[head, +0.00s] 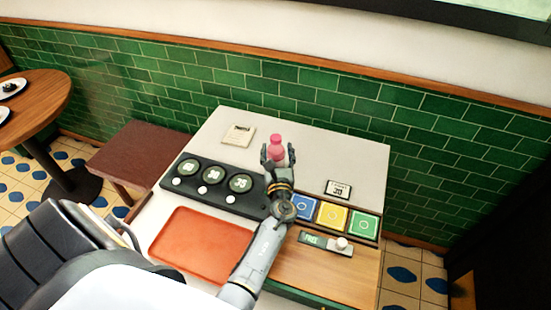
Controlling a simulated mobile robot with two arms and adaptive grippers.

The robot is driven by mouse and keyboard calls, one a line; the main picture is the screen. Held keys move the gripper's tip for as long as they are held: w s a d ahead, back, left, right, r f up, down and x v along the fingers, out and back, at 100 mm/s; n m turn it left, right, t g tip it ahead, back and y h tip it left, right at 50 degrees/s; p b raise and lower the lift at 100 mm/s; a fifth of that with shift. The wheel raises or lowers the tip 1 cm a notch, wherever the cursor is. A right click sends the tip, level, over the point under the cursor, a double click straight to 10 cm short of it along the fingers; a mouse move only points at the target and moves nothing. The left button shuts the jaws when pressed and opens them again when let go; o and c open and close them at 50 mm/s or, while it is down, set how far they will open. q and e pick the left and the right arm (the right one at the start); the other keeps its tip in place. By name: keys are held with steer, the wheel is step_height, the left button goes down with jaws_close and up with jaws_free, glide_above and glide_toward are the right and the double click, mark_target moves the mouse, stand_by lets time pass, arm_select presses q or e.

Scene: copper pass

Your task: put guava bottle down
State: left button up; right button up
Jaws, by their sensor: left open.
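The guava bottle (276,147) is pink and stands upright near the back middle of the white counter (352,151). My left gripper (277,158) is open, with its fingers on either side of the bottle. The fingers and wrist hide the bottle's lower part, so I cannot tell whether its base touches the counter. My right gripper does not show.
A black panel with round dials (213,175) lies left of my gripper. Blue, yellow and green squares (333,216) lie to the right, with a small sign (338,189) behind them. An orange tray (204,242) is in front. A card (239,135) lies at the back left.

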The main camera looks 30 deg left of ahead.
mark_target(276, 145)
arm_select(q)
steer(key=x, duration=0.4)
steer(key=shift+a+b, duration=0.1)
steer(key=shift+b, duration=0.3)
jaws_close()
